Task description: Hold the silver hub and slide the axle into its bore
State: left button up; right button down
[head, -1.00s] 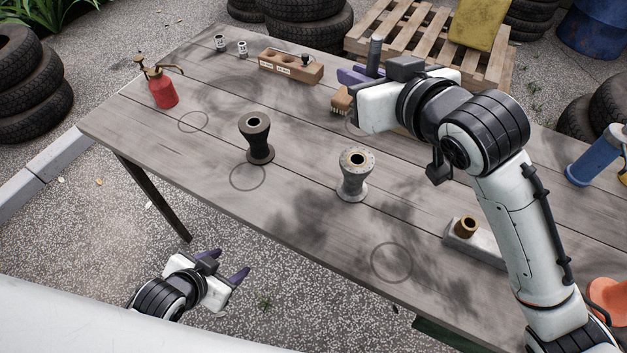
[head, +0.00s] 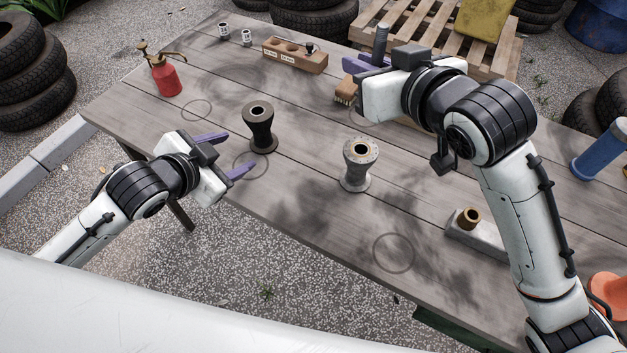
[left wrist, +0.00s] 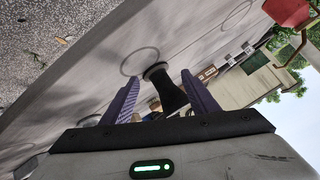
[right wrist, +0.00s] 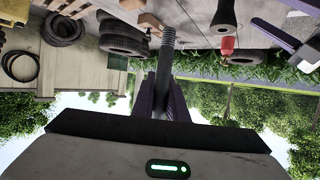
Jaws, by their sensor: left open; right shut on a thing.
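The silver hub (head: 357,168) stands upright on the table, its bore facing up, with no gripper touching it. A similar dark hub (head: 259,130) stands to its left. My left gripper (head: 240,153) is open and empty at the table's near left edge, its fingers pointing toward the dark hub. In the left wrist view the dark hub (left wrist: 170,92) shows between the fingers, apart from them. My right gripper (head: 366,64) is shut on the axle (head: 381,42), a grey rod with a threaded end, held upright beyond the silver hub. The axle's thread shows in the right wrist view (right wrist: 168,38).
A red sprayer (head: 166,78), two small cans (head: 224,31) and a wooden block with holes (head: 293,57) stand at the back. A brush (head: 346,92) lies by my right gripper. A grey block with a brass bushing (head: 469,217) is front right. The table's front middle is clear.

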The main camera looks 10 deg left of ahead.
aim_at(350, 170)
pick_arm(q)
jog(key=s+d+h, duration=0.1)
jog(key=d+h, duration=0.1)
jog(key=d, duration=0.4)
jog(key=s+d+r+h, duration=0.1)
jog(key=s+d+h, duration=0.1)
jog(key=d, duration=0.3)
jog(key=s+d+r+h, duration=0.1)
jog(key=s+d+h, duration=0.1)
jog(key=d, duration=0.4)
jog(key=shift+s+d+r+h, duration=0.1)
jog(key=shift+d+r+h, duration=0.2)
jog(key=shift+h, duration=0.2)
jog(key=shift+d+f, duration=0.1)
jog(key=shift+d, duration=0.15)
jog(key=x, duration=1.1)
jog(key=shift+w+d, duration=0.1)
jog(key=shift+w, duration=0.2)
jog(key=shift+f, duration=0.1)
grip_shut()
